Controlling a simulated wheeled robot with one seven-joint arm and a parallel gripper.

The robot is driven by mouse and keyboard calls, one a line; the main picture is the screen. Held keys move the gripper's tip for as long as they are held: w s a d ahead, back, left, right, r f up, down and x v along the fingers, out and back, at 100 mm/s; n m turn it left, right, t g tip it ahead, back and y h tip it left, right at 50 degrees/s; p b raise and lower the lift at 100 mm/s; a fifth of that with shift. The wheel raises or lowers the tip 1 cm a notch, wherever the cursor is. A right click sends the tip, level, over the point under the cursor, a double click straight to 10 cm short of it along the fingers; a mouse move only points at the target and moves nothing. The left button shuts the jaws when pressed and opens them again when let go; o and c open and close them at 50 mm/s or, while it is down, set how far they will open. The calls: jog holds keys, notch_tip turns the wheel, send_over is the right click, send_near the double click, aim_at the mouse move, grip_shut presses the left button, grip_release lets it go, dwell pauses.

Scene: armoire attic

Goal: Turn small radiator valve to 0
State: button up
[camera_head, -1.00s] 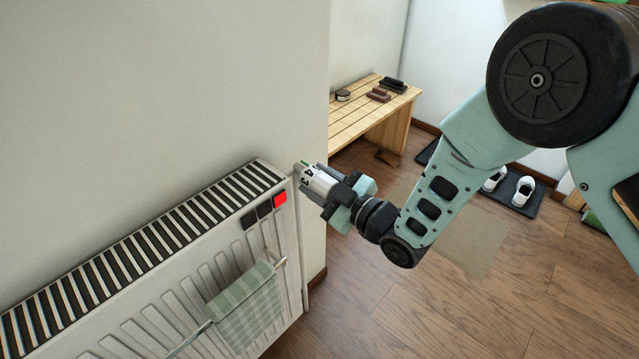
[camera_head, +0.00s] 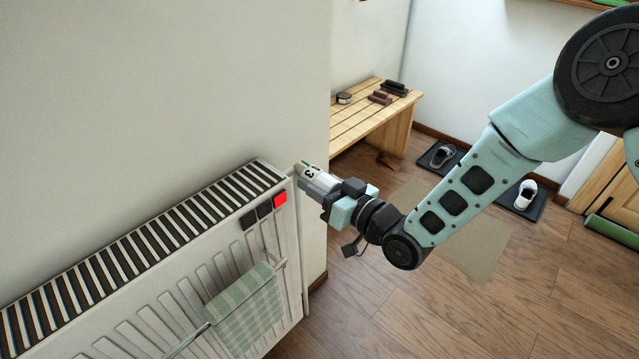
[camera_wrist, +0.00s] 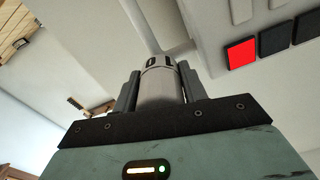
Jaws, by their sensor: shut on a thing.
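The white radiator valve (camera_head: 311,173) sticks out at the upper right corner of the white radiator (camera_head: 292,225). A dark "3" and a bit of green show on its top side. My gripper (camera_head: 322,190) is shut on the valve from its free end. In the wrist view the valve (camera_wrist: 161,86) stands between the two grey fingers of my gripper (camera_wrist: 158,92), with one finger on each side.
Two dark squares and a red one (camera_head: 280,200) are on the radiator's front. A green checked towel (camera_head: 247,312) hangs on a rail there. A wooden bench (camera_head: 370,122) stands behind, and shoes on a dark mat (camera_head: 525,196) lie at right.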

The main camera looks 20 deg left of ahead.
jog(key=shift+f, duration=0.1)
dwell(0.3)
jog(key=o, duration=1)
jog(key=v, duration=1.7)
jog(key=shift+s+d, duration=0.15)
jog(key=shift+d, duration=0.1)
